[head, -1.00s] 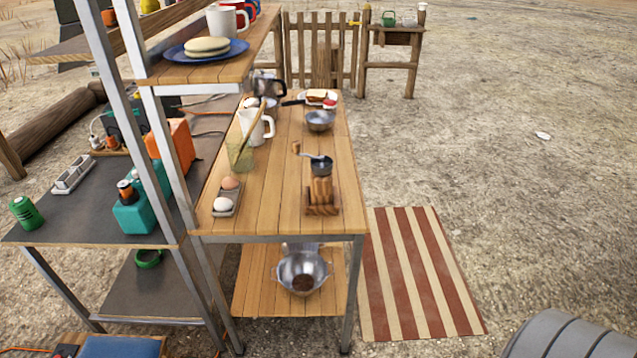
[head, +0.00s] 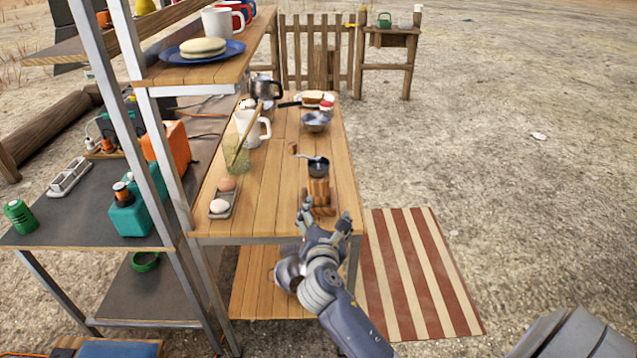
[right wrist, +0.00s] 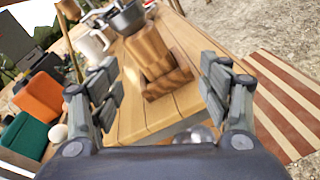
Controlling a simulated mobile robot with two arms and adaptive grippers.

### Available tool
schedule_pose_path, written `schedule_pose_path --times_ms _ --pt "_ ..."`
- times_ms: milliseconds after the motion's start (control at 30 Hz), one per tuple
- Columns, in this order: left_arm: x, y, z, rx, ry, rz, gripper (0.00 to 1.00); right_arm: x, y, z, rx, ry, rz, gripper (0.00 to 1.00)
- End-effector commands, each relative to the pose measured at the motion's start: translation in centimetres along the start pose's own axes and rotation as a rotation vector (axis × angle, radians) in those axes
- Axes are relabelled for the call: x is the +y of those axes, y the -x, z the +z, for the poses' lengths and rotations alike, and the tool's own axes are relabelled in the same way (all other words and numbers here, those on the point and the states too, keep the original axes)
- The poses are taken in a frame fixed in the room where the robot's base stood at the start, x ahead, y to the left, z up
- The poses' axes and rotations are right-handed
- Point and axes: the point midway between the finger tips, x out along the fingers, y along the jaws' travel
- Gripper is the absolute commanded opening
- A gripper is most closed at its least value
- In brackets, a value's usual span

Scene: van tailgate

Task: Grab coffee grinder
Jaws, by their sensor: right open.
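The coffee grinder (head: 318,184) stands upright near the front right of the wooden table (head: 268,214). It has a striped wooden body, a dark metal bowl on top and a crank with a wooden knob. My right gripper (head: 324,214) is open and empty just in front of the grinder, over the table's front edge, and hides part of its base. In the right wrist view the grinder (right wrist: 152,52) lies ahead between the spread fingers, apart from both. My left gripper is not in view.
Left of the grinder are an egg tray (head: 222,205), a green glass (head: 236,155) and a white pitcher (head: 254,131). A metal bowl (head: 315,122) stands behind it. A metal shelf post (head: 172,150) rises on the left. Open ground with a striped mat (head: 420,270) lies right.

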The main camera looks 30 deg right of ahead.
Motion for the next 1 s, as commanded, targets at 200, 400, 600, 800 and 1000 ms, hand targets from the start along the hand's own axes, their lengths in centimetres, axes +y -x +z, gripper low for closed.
schedule_pose_path --times_ms 200,400,600,800,1000 --pt "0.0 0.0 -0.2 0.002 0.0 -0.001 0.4 3.5 -2.2 3.0 -0.142 0.371 0.059 0.71" --pt "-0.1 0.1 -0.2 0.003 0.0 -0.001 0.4 4.3 -4.1 3.8 -0.169 0.446 0.065 0.71" --pt "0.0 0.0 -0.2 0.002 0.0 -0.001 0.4 4.6 -7.1 4.2 -0.167 0.442 0.065 0.71" --pt "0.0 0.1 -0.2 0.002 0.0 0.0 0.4 4.6 -8.4 4.4 -0.166 0.44 0.064 0.71" --pt "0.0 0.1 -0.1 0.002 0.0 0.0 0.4 4.5 -11.1 4.8 -0.165 0.439 0.064 0.71"
